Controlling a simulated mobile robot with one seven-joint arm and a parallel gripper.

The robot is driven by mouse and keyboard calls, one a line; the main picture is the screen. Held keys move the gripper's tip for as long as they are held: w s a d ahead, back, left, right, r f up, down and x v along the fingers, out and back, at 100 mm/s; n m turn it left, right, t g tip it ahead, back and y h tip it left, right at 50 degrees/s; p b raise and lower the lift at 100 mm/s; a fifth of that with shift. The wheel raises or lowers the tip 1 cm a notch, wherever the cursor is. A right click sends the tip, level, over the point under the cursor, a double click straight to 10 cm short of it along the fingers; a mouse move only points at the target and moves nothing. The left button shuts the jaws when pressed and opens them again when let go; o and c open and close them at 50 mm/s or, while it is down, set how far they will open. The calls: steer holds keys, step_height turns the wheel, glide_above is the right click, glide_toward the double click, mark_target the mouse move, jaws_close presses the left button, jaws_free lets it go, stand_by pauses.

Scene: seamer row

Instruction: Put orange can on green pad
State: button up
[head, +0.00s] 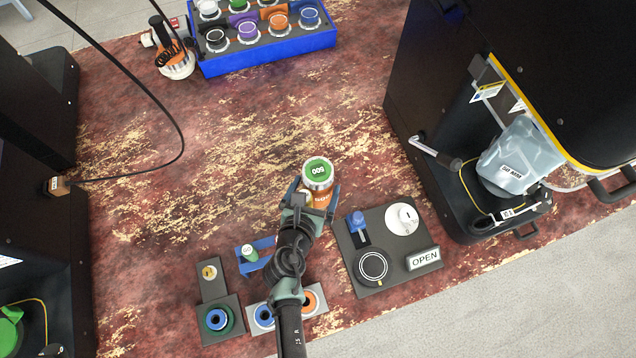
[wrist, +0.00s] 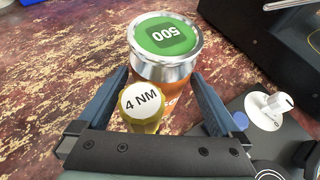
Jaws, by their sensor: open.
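The orange can (head: 318,172) stands on the worn red floor in the middle of the head view. It has a green lid marked 500 and a silver rim, and it shows upright in the wrist view (wrist: 165,48). My gripper (head: 317,205) is open with a finger on each side of the can's lower body. In the wrist view my fingers (wrist: 162,98) flank the can with gaps showing. A brass cylinder marked 4 NM (wrist: 141,103) is between the fingers, nearer the palm, and hides part of the can. I cannot pick out a green pad for certain.
A dark control panel (head: 350,262) with a blue lever, white dial and OPEN sign lies right of my arm. Small ringed blocks (head: 217,318) lie left. A blue crate (head: 265,58) of cans stands at the back. Black machines (head: 500,80) flank the floor, which is clear behind the can.

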steer(key=shift+w+d+f, duration=0.15)
steer(key=shift+w+f, duration=0.15)
steer(key=shift+w, duration=0.25)
jaws_close()
steer(key=shift+r, duration=0.15)
